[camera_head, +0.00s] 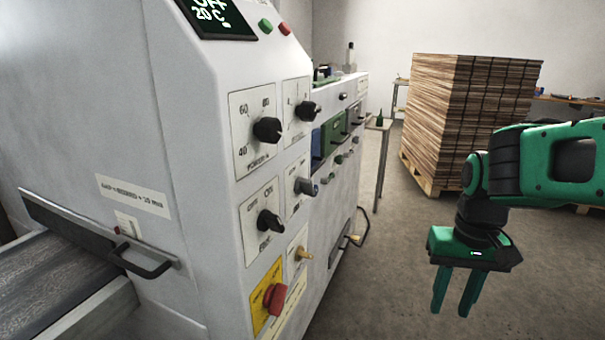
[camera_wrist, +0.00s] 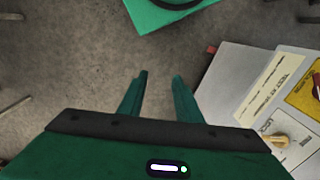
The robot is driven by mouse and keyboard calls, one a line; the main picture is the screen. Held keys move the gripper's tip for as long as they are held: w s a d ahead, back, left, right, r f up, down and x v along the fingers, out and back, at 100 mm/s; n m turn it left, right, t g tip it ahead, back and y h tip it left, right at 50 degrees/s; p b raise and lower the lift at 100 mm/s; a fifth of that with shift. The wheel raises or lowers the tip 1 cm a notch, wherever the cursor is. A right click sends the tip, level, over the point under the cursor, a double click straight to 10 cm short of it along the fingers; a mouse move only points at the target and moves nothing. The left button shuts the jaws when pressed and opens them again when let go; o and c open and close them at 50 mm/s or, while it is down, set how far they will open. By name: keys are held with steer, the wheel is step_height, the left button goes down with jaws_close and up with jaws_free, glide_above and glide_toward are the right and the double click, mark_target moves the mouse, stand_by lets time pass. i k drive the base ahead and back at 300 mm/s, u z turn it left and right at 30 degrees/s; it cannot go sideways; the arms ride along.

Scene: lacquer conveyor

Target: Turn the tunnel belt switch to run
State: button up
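The white machine's control panel (camera_head: 238,200) carries several controls, and I cannot read which one is the tunnel belt switch. A black knob (camera_head: 270,221) sits on a plate that seems to read OFF and ON. A brass lever switch (camera_head: 303,254) on a white plate is lower right of it; it also shows in the wrist view (camera_wrist: 275,140), where the plate's lettering is only partly legible. My gripper (camera_head: 454,306) points down, open and empty, to the right of the panel and apart from it. In the wrist view its fingers (camera_wrist: 158,80) have only floor between them.
A black handle (camera_head: 140,264) juts out above a conveyor (camera_head: 45,285). A board stack (camera_head: 465,115) stands behind my arm. Floor between is clear.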

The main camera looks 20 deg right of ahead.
mark_target(305, 187)
steer(key=i, duration=0.6)
steer(key=u, duration=0.35)
steer(key=k, duration=2.05)
steer(key=z, duration=0.6)
steer(key=i, duration=1)
steer(key=u, duration=0.1)
